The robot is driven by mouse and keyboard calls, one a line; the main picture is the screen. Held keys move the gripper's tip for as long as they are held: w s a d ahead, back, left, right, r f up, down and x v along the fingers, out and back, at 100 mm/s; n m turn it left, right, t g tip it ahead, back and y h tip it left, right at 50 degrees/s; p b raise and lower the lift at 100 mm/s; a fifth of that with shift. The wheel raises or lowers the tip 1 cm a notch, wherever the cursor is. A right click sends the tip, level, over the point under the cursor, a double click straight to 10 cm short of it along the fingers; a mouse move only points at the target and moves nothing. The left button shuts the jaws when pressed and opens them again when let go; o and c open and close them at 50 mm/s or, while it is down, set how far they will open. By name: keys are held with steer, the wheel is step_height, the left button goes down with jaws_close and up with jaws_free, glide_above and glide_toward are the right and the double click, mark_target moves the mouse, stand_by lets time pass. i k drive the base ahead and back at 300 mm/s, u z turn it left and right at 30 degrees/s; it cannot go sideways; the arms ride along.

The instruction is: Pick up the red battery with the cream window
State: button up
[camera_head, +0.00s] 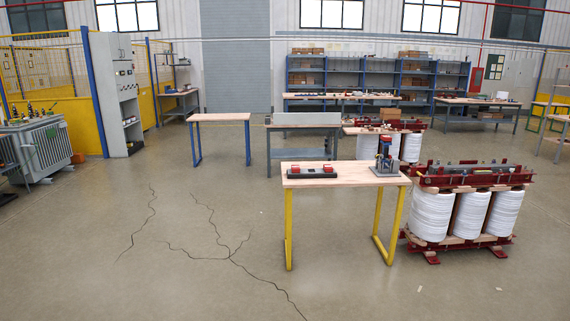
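A wooden-topped table (345,173) with yellow legs stands right of centre, some way off across the floor. On its left part lies a low black tray (313,174). Two small red blocks sit at the tray, a left one (296,169) and a right one (327,168). They may be batteries, but at this size I cannot tell whether either has a cream window. A grey upright stand (384,169) with a red part (386,142) at its top is on the table's right part. My gripper is not in view.
A large red-framed transformer with white coils (468,213) stands right of the table, close to it. A blue-legged table (220,117) and a grey workbench (302,126) are behind. The cracked floor at front and left is clear.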

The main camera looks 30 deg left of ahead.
mark_target(387, 138)
steer(key=u, duration=0.6)
steer(key=i, duration=1.75)
steer(key=u, duration=0.45)
steer(key=i, duration=1.55)
steer(key=z, duration=0.05)
